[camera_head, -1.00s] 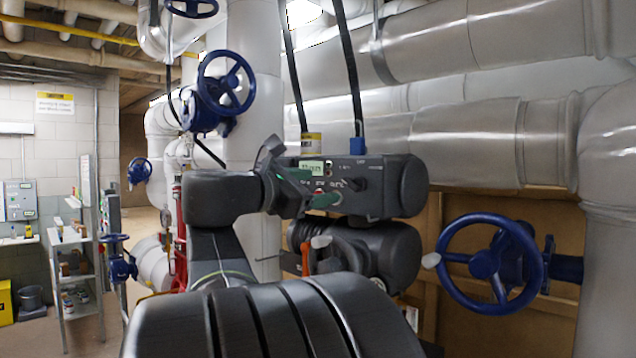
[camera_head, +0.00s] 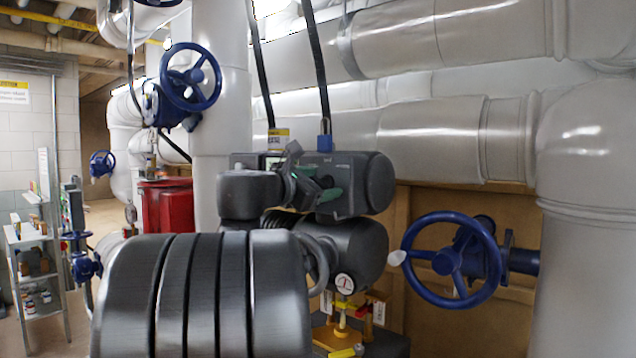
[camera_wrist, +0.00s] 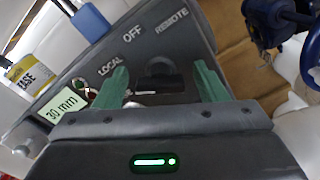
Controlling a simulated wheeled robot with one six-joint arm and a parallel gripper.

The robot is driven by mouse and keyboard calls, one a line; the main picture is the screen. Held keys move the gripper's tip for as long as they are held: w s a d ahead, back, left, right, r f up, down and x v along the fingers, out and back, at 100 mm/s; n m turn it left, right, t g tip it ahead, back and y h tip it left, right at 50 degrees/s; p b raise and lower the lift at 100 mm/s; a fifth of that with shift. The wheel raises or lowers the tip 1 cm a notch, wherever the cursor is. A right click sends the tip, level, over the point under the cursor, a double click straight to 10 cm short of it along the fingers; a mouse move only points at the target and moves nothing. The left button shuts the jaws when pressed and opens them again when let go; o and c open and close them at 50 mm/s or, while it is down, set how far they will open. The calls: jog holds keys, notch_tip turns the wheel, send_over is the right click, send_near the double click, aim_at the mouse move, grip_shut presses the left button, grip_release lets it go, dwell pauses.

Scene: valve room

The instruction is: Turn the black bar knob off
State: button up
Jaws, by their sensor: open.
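The black bar knob (camera_wrist: 160,72) is on the face of a dark grey actuator housing (camera_wrist: 200,40), below the printed words LOCAL, OFF and REMOTE. It is dark on dark, so I cannot tell which word its bar points to. My gripper (camera_wrist: 159,70) is open, with one green finger on each side of the knob and gaps between. I cannot tell how deep the fingers reach around it. In the head view the housing (camera_head: 365,180) is partly covered by my gripper (camera_head: 318,188), and the knob is hidden.
A blue handwheel (camera_head: 455,262) stands to the right and another (camera_head: 190,78) at upper left. A pressure gauge (camera_head: 345,284) and yellow fittings sit below the housing.

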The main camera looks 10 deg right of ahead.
jog(key=shift+c, duration=0.3)
jog(key=c, duration=0.9)
jog(key=shift+f+m+b, duration=0.1)
jog(key=shift+m+b, duration=0.2)
jog(key=shift+b, duration=0.1)
jog(key=shift+f+m+b, duration=0.1)
jog(key=shift+m+b, duration=0.5)
jog(key=shift+b, duration=0.05)
jog(key=m+b, duration=0.3)
jog(key=shift+f, duration=0.1)
jog(key=m+b, duration=0.3)
jog(key=shift+m, duration=0.4)
jog(key=shift+m+b, duration=1)
jog(key=shift+m, duration=0.5)
